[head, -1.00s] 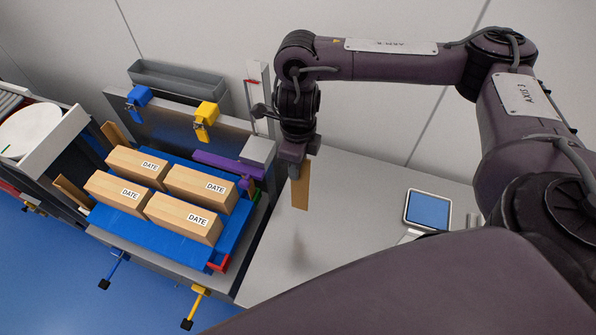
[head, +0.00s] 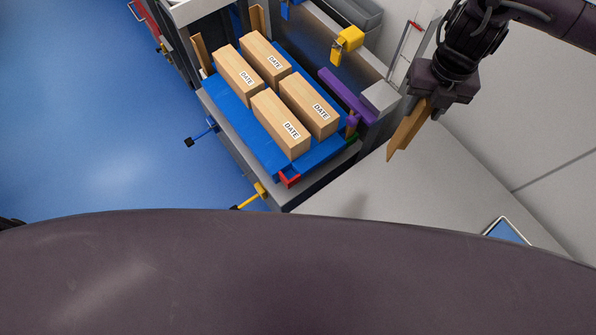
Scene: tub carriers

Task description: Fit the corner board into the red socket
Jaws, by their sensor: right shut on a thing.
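My right gripper (head: 432,92) is shut on the tan corner board (head: 406,132). The board hangs down and slants to the lower left in the picture, above the grey worktop and right of the blue tray (head: 235,112). The red socket (head: 290,181) is at the tray's near corner. No board shows in it, and the held board is well apart from it. My left gripper is not in view.
Several wooden blocks labelled DATE (head: 281,124) stand on the tray. Other tan boards stand at its far (head: 257,18) and left (head: 201,55) corners. A purple bar (head: 346,96) and a yellow clamp (head: 349,40) flank its right side.

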